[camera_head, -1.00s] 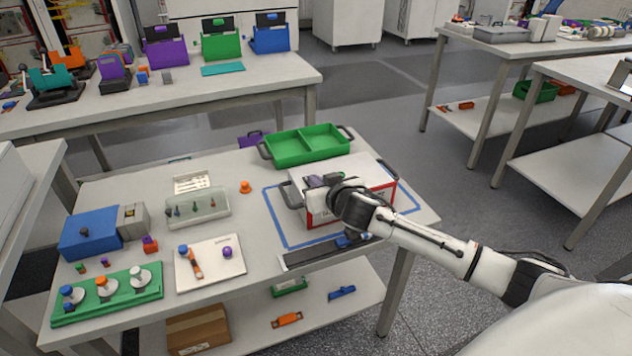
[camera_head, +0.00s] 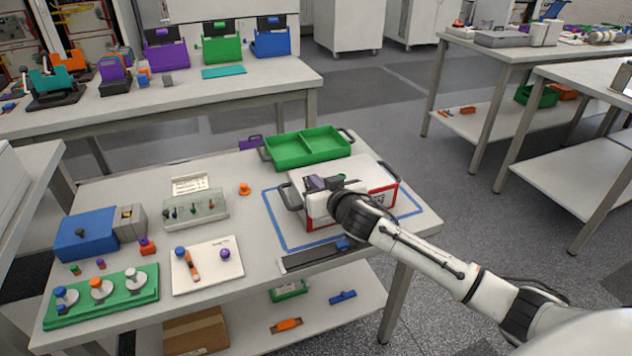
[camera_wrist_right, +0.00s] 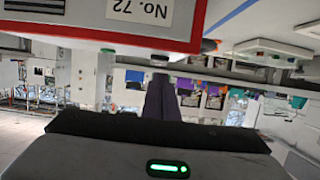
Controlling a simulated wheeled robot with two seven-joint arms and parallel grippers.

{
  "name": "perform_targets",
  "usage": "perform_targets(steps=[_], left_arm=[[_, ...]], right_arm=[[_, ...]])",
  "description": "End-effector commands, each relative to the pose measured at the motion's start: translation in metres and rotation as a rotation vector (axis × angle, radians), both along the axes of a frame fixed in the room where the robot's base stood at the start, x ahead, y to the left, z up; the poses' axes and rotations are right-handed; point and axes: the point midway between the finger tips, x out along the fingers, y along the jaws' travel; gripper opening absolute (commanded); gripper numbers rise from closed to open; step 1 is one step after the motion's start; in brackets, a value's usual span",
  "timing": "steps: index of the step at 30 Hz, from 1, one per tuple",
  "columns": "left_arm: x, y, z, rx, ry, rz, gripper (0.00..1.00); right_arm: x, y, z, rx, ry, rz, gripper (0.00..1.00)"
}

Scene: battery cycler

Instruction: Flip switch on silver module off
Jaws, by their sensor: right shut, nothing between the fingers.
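A white-silver box (camera_head: 309,206) with red edging and dark handles stands inside a blue outline at the right of the table. Its "No. 72" label side (camera_wrist_right: 130,14) shows upside down in the right wrist view. My right gripper (camera_head: 316,183) is over the box's top, reaching in from the right. Its dark purple fingers (camera_wrist_right: 160,97) look closed and empty in the right wrist view. I cannot make out a switch on the box; the gripper and wrist cover part of it. A grey unit (camera_head: 131,225) beside a blue box also sits at the left. My left gripper is not in view.
A green two-part tray (camera_head: 308,157) stands behind the box. A black bar (camera_head: 312,257) lies in front of it. A clear rack (camera_head: 194,212), a white board (camera_head: 207,280) and a green base with knobs (camera_head: 98,314) fill the left side.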

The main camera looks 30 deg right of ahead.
Motion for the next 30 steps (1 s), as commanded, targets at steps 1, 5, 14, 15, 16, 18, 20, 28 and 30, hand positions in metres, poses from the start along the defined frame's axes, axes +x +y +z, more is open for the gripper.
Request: perform_targets(steps=[1, 5, 14, 15, 16, 18, 20, 28, 30], left_arm=[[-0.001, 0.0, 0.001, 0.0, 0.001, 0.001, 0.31], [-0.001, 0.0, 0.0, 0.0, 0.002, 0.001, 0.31], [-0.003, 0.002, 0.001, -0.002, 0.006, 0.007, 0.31], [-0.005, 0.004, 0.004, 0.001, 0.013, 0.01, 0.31], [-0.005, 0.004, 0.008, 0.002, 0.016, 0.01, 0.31], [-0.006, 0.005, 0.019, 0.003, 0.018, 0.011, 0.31], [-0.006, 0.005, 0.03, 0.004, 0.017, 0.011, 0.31], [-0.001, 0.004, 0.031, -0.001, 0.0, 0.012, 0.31], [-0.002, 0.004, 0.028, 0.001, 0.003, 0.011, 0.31]], right_arm=[[0.0, 0.0, 0.001, 0.001, 0.001, 0.0, 0.0], [0.0, 0.0, 0.0, 0.0, 0.0, 0.0, 0.0], [0.0, 0.001, 0.007, 0.001, -0.001, 0.001, 0.0], [0.0, 0.001, 0.014, 0.002, 0.0, 0.002, 0.0], [0.0, 0.002, 0.018, 0.001, 0.0, 0.003, 0.0], [0.0, 0.005, 0.03, 0.003, -0.001, 0.005, 0.0], [0.0, 0.007, 0.041, 0.003, 0.0, 0.009, 0.0], [-0.049, 0.017, 0.041, 0.001, 0.002, 0.014, 0.0], [-0.062, 0.02, 0.043, 0.002, 0.003, 0.012, 0.0]])
